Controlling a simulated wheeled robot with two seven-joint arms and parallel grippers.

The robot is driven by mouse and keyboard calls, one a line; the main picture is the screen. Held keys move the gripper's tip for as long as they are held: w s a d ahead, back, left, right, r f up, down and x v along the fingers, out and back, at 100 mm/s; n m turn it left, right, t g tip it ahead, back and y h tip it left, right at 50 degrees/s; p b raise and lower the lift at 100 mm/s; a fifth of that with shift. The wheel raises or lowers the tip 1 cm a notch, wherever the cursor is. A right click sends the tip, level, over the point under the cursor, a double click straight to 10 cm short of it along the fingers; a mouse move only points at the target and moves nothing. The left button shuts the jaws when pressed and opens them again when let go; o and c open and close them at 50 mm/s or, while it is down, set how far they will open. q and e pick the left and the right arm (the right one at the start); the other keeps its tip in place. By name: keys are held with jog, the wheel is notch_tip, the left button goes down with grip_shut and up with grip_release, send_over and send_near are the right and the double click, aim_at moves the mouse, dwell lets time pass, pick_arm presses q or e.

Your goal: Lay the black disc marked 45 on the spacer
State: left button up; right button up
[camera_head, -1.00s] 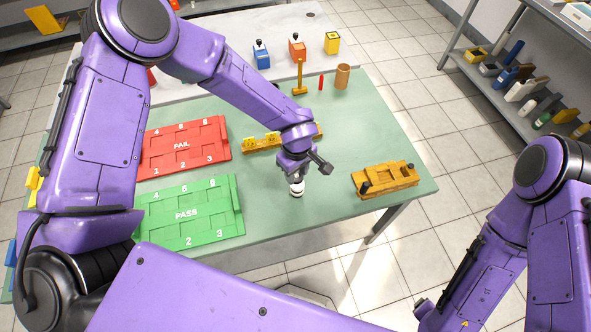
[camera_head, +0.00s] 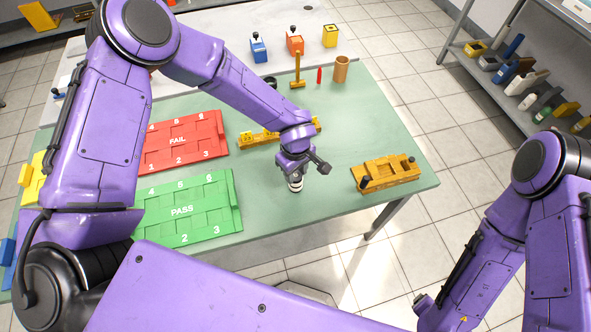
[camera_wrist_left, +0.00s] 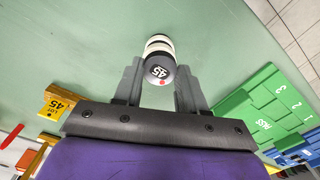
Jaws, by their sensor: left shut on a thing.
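The black disc marked 45 (camera_wrist_left: 158,71) sits between the two fingers of my left gripper (camera_wrist_left: 160,78), with its number and a red dot facing the wrist camera. Directly beyond it in the same line is a white spacer (camera_wrist_left: 157,46), with a dark band and another white part below. In the head view the left gripper (camera_head: 294,175) is low over the green table top, at the small black-and-white stack (camera_head: 296,185). I cannot tell whether the disc touches the spacer.
A green PASS tray (camera_head: 190,232) and red FAIL tray (camera_head: 180,160) lie left of the gripper. A yellow rack (camera_head: 258,139) with tags stands behind it. A yellow wooden fixture (camera_head: 388,174) is to the right. The mat between is clear.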

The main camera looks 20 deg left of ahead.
pick_arm(q)
jog(key=shift+w+f, duration=0.1)
jog(key=shift+f, duration=0.1)
dwell(0.4)
jog(key=o, duration=1.1)
jog(key=shift+c, duration=0.2)
jog(key=c, duration=0.5)
jog(key=shift+c, duration=0.2)
notch_tip(320, 180, up, 5)
jog(key=p, duration=0.4)
jog(key=shift+f+p, duration=0.2)
jog(key=shift+p, duration=0.2)
jog(key=shift+f, duration=0.1)
jog(key=o, duration=0.6)
